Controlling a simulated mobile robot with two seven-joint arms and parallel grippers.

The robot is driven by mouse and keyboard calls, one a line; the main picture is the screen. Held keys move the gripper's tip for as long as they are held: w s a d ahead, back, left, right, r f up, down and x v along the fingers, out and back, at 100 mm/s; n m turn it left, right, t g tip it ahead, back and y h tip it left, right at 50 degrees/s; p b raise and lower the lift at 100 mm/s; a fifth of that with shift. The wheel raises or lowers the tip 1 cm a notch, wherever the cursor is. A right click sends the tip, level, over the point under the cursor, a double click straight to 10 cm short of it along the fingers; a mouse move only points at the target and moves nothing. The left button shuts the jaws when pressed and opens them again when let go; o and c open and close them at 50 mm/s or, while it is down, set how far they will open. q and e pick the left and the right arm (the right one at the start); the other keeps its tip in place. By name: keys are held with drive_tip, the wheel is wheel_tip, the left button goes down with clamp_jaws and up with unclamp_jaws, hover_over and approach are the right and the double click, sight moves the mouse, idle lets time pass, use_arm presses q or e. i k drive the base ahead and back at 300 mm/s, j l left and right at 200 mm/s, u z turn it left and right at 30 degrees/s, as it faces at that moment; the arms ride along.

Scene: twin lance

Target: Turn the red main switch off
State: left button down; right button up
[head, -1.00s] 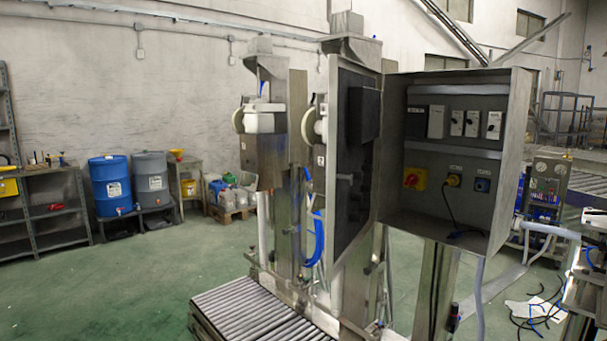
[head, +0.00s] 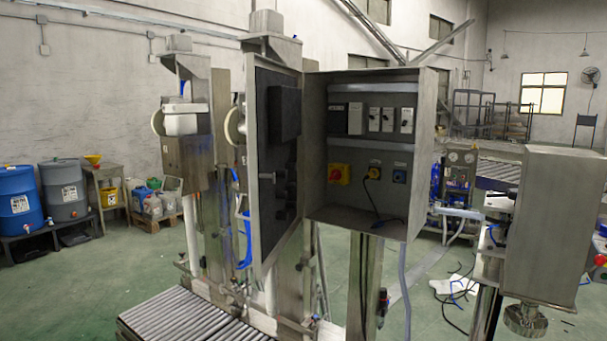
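The red main switch (head: 337,174) is a red knob on a yellow plate, low on the left inside an open grey electrical cabinet (head: 422,140). I cannot make out its exact knob position at this size. The cabinet's door (head: 262,200) stands open on the left side. Beside the switch are a yellow-and-black socket (head: 373,173) with a dark cable and a blue socket (head: 399,177). Neither of my grippers is in the head view.
A roller conveyor (head: 185,320) lies low in front, left of the cabinet. A large grey box on a stand (head: 560,225) is at the right. Blue (head: 15,200) and grey (head: 63,188) drums stand at the far left. Green floor is clear between drums and conveyor.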

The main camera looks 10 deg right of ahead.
sight(336, 175)
drive_tip(key=i+j, duration=0.15)
drive_tip(key=i, duration=0.15)
drive_tip(key=i+j+z, duration=0.15)
drive_tip(key=z, duration=0.25)
drive_tip(key=i+j+z, duration=0.3)
drive_tip(key=z, duration=0.15)
